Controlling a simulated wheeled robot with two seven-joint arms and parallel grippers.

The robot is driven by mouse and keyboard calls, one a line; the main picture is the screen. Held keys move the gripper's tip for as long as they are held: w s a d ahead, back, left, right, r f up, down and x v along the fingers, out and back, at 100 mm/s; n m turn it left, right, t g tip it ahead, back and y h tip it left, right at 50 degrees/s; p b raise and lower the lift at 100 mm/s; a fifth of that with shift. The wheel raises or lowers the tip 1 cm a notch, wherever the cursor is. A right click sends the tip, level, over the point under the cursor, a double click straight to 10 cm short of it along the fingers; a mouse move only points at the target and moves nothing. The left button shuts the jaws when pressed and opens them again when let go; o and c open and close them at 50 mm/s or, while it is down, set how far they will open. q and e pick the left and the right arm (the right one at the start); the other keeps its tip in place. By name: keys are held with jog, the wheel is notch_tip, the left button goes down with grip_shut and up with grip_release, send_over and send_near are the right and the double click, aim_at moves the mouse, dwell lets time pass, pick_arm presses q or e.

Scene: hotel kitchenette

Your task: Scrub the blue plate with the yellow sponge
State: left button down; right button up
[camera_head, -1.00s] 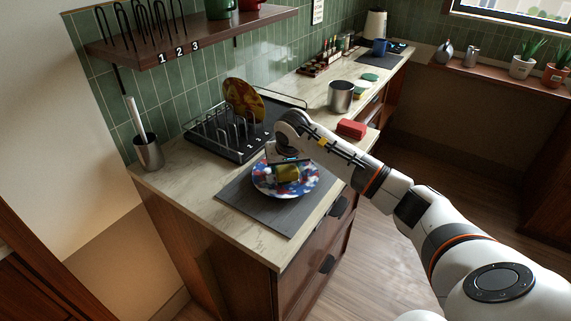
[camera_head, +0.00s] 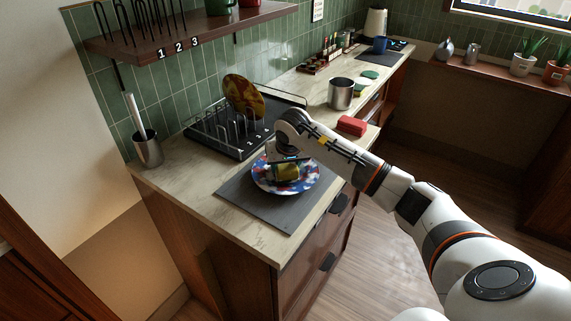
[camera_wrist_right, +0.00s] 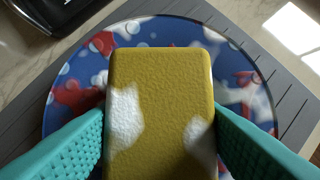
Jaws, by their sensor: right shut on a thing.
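The blue plate (camera_head: 308,185), patterned with red and white patches, lies on a grey mat (camera_head: 240,198) on the counter. It also fills much of the right wrist view (camera_wrist_right: 250,70). My right gripper (camera_head: 284,160) is over the plate. It is shut on the yellow sponge (camera_wrist_right: 160,90), whose upper face has white foamy patches. The teal fingers press its two sides in the wrist view. The sponge is over the plate's middle; its underside is hidden, so I cannot tell whether it touches the plate. My left gripper is not in view.
A black dish rack (camera_head: 225,140) behind the mat holds a brown-yellow plate (camera_head: 243,97). A metal pot (camera_head: 341,94) and a red sponge (camera_head: 351,125) stand to the right. A metal cup (camera_head: 148,150) with a brush is at the left. The counter's front-left is clear.

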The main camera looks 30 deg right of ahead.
jog(key=shift+f, duration=0.1)
jog(key=shift+a, duration=0.1)
